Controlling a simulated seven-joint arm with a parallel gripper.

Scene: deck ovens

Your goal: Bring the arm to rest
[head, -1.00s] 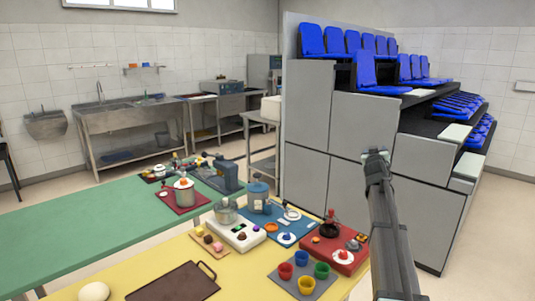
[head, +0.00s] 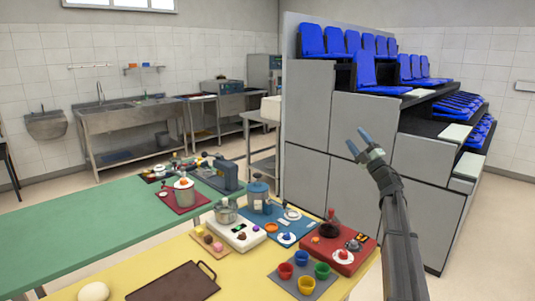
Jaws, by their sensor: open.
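My gripper (head: 358,141) is at the right of the head view, at the end of my raised arm. Its two blue-grey fingers are spread apart with nothing between them. It points up and to the left, in front of the grey panels of the tiered seating block (head: 308,134). It is above the yellow table's right end and touches nothing that I can see. My arm runs down from it to the bottom right edge of the picture.
The yellow table (head: 238,281) holds a red tray (head: 364,253), a grey mat with coloured cups (head: 278,281), a blue mat (head: 270,220) and a dark brown tray (head: 172,284). A green table (head: 85,230) lies beyond. Floor is clear at the right.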

